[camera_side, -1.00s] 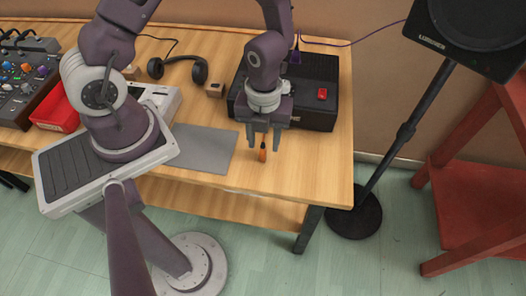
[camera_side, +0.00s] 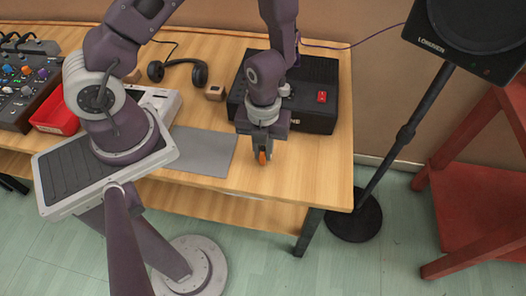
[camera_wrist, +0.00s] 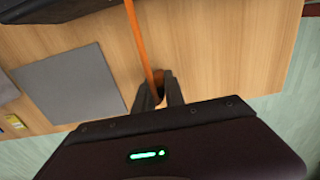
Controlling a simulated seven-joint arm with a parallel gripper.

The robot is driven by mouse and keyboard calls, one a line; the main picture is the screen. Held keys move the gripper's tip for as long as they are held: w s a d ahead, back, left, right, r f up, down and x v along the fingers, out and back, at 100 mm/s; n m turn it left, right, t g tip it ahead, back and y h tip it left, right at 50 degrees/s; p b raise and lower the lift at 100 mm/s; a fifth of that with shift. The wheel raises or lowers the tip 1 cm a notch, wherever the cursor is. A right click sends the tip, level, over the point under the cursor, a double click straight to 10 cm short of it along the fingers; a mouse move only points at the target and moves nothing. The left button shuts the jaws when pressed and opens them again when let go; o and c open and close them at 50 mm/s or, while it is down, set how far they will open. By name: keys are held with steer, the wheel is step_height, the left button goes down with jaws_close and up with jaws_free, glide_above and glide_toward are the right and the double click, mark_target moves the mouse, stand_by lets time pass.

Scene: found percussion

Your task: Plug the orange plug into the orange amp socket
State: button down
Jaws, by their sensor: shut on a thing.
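The orange plug (camera_side: 262,158) is between the fingertips of my gripper (camera_side: 262,152), low over the bare wood near the table's front edge. In the wrist view the fingers of my gripper (camera_wrist: 158,95) are closed around the plug, which they mostly hide. An orange cable (camera_wrist: 139,42) runs from the fingers up to the picture's top edge. The black amp (camera_side: 312,92) with a red switch stands behind my gripper. My arm covers part of its front, and I cannot make out an orange socket.
A grey mat (camera_side: 203,151) lies left of my gripper. Headphones (camera_side: 178,70), a small wooden block (camera_side: 215,92), a red tray (camera_side: 56,114) and a mixer (camera_side: 22,88) stand further left. A speaker stand (camera_side: 400,140) is right of the table. Bare wood lies right of my gripper.

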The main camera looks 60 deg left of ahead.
mark_target(263, 148)
step_height(263, 148, up, 21)
steer(key=w+a+n, duration=0.8)
steer(key=a+n, duration=0.1)
steer(key=a, duration=0.4)
steer(key=w+a+n, duration=0.9)
steer(key=a, duration=0.4)
steer(key=f, duration=0.5)
steer(key=shift+s+d+f, duration=0.2)
steer(key=shift+s+f, duration=0.05)
steer(key=shift+f, duration=0.05)
steer(key=shift+f, duration=2.85)
steer(key=shift+f, duration=1.35)
